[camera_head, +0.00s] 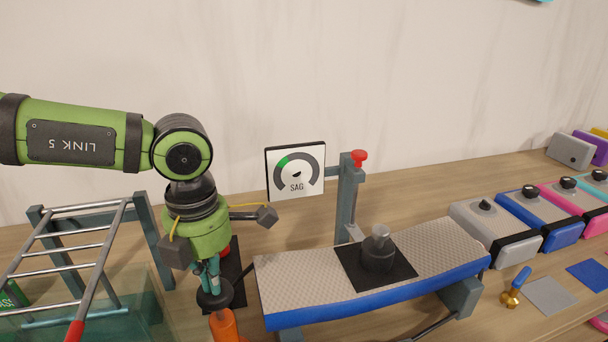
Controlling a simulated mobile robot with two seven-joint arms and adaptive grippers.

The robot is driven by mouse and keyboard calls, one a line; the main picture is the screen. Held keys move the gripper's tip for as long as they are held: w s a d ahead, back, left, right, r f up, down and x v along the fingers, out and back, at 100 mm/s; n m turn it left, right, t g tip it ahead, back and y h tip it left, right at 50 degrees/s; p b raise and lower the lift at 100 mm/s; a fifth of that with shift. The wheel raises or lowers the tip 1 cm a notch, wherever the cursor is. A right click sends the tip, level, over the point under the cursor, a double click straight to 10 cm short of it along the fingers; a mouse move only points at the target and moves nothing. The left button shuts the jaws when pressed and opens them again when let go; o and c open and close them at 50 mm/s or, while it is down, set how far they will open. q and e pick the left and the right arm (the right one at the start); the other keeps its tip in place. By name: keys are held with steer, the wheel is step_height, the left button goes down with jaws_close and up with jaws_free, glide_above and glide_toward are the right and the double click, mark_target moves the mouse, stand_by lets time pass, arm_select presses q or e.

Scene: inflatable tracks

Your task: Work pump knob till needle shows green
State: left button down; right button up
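A square white gauge (296,172) marked SAG stands on a grey post behind the track. Its arc is dark grey with a green part at the upper left; the needle is too small to read. My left gripper (212,279) points down at the left of the track, above a round black knob-like part (215,294) with an orange body (225,325) under it. The fingers look close together at this part, but I cannot tell whether they grip it. The grey patterned inflatable track (302,287) has a blue edge. My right gripper is not in view.
A black cylinder with a grey top (379,251) sits on a dark mat on the track. A red knob (359,158) tops the post. A metal ladder (68,252) stands left. Several coloured boxes, a blue-handled brass tool (515,286) and patches (549,296) lie right.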

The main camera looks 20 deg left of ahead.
arm_select(q)
steer(key=shift+f+b, duration=0.85)
steer(key=shift+f, duration=0.05)
step_height(320, 180, up, 10)
steer(key=p, duration=0.5)
steer(key=shift+p, duration=0.35)
